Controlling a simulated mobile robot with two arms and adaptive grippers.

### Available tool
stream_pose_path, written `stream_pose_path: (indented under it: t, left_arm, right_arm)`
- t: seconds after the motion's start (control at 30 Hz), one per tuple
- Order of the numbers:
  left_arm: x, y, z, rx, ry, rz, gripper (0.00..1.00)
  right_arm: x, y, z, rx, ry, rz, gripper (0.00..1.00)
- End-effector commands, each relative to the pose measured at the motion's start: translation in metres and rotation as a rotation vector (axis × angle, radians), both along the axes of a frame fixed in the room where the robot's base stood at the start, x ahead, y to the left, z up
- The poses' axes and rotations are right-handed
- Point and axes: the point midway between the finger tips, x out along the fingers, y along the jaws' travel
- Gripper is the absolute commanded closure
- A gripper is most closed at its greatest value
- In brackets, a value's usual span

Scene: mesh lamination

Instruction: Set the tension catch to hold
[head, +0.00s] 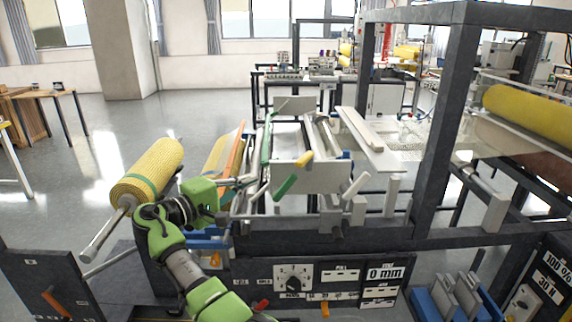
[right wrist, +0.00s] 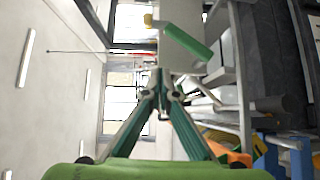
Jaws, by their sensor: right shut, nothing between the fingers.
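My right gripper (head: 252,180) reaches in from the lower left, its fingers pointing right toward the machine's levers. In the right wrist view the fingertips (right wrist: 160,76) meet with nothing between them. A green-handled lever (head: 285,188) stands just right of the fingertips, apart from them as far as I can tell. The green handle also shows in the right wrist view (right wrist: 187,42), tilted, beyond the fingertips. A yellow-handled lever (head: 304,160) and a white-handled lever (head: 356,185) are on the same frame. I cannot tell which part is the tension catch. My left gripper is out of view.
A yellow mesh roll (head: 147,172) lies left, close to my right arm. A dark post (head: 437,130) and crossbeam stand on the right. A control panel (head: 318,282) with a dial and a "0 mm" display sits below. Blue bins (head: 447,300) are at lower right.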

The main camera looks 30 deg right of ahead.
Motion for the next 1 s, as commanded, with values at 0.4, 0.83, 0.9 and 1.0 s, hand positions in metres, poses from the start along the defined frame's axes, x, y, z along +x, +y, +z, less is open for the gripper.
stream_pose_path:
  t: [0.4, 0.83, 0.9, 1.0]
  left_arm:
    - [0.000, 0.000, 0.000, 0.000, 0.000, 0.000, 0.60]
    - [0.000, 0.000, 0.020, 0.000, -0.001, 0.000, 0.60]
    - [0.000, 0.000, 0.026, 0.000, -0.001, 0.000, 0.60]
    - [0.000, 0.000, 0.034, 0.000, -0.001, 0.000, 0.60]
  right_arm:
    - [0.005, 0.006, 0.021, -0.045, -0.002, -0.002, 1.00]
    - [0.016, -0.041, 0.024, -0.044, 0.000, -0.005, 1.00]
    - [0.020, -0.056, 0.024, -0.045, 0.001, -0.005, 1.00]
    - [0.025, -0.077, 0.025, -0.044, 0.000, -0.004, 1.00]
